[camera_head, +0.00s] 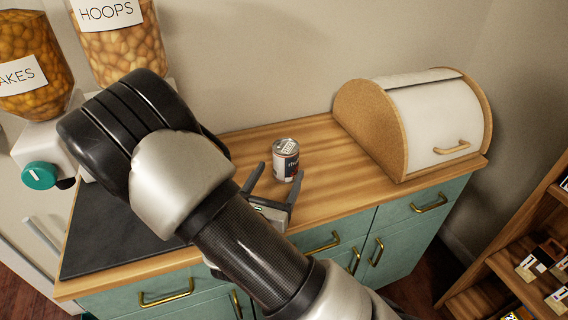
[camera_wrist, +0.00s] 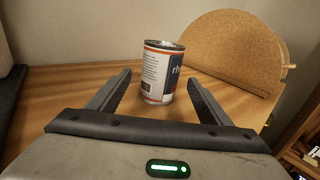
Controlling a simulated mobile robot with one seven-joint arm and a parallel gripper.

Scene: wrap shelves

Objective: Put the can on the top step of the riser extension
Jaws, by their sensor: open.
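The can (camera_head: 286,160) stands upright on the wooden counter, with a metal top and a dark and white label in the head view. In the wrist view the can (camera_wrist: 161,74) shows a white, red and blue label. My gripper (camera_head: 276,176) is open, low over the counter, with its two fingers pointing toward the can. In the wrist view the can is ahead of my gripper (camera_wrist: 160,88), roughly centred between the fingertips, with no clear contact. No riser extension can be made out in either view.
A bread box (camera_head: 415,122) with cork-coloured sides stands right of the can. Two cereal dispensers (camera_head: 120,50) (camera_head: 32,65) stand at the left by the wall. A dark slab (camera_head: 110,232) covers the counter's left part. A wooden shelf unit (camera_head: 520,255) is at the lower right.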

